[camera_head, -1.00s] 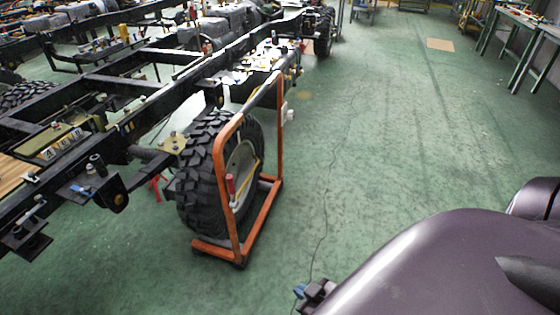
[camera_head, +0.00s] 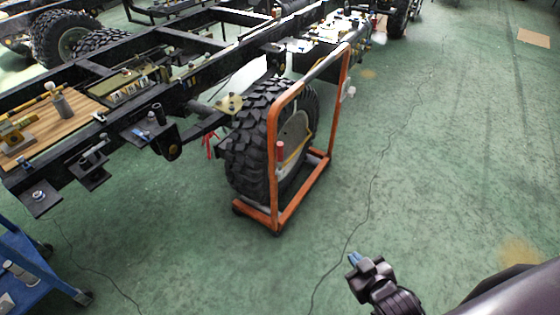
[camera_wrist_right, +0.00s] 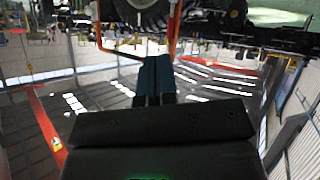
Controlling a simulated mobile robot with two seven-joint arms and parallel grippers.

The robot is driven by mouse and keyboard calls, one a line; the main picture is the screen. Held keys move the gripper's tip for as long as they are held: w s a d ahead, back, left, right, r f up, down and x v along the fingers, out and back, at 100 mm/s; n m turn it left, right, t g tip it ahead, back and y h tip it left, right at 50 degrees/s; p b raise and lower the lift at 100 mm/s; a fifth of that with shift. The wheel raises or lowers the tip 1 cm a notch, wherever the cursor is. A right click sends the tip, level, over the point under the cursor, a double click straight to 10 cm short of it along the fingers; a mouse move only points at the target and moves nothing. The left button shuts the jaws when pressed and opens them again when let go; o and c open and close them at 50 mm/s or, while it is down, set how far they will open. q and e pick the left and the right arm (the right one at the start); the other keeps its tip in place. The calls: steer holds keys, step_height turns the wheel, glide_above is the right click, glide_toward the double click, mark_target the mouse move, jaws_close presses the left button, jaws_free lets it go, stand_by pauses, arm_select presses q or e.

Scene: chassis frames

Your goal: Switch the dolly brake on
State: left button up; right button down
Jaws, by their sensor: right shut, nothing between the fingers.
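The orange wheel dolly (camera_head: 303,199) stands on the green floor and holds a large black tyre (camera_head: 249,155) beside the chassis frame. A red handle (camera_head: 281,151), perhaps the brake lever, stands upright near the dolly's front post. My right gripper (camera_head: 354,259) is low at the right, apart from the dolly, with blue fingertips pointing up and left. In the right wrist view the blue fingers (camera_wrist_right: 154,80) are together with nothing between them. The dolly's orange frame (camera_wrist_right: 174,28) and the tyre (camera_wrist_right: 143,12) show at the top there. My left gripper is out of view.
The chassis frame (camera_head: 188,80) with mounted parts runs along the left behind the dolly. A blue cart (camera_head: 38,262) stands at the lower left. The floor right of the dolly is otherwise clear.

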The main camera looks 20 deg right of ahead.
mark_target(280, 158)
arm_select(q)
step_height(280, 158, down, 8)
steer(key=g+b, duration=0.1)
steer(key=b, duration=0.8)
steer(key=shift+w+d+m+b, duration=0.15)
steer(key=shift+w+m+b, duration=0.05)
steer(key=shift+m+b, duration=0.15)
arm_select(e)
steer(key=w+a+f+n+t, duration=0.2)
steer(key=w+n, duration=0.3)
steer(key=w, duration=0.5)
steer(key=w+a+f+n+t+y, duration=0.1)
steer(key=w+a+n+t, duration=0.1)
steer(key=w+n, duration=0.4)
steer(key=w+a+f+n+t+y, duration=0.1)
steer(key=w+n, duration=0.4)
steer(key=w, duration=0.9)
steer(key=shift+w+a+f+t, duration=0.25)
steer(key=shift+a+f+t, duration=0.25)
steer(key=shift+f, duration=0.35)
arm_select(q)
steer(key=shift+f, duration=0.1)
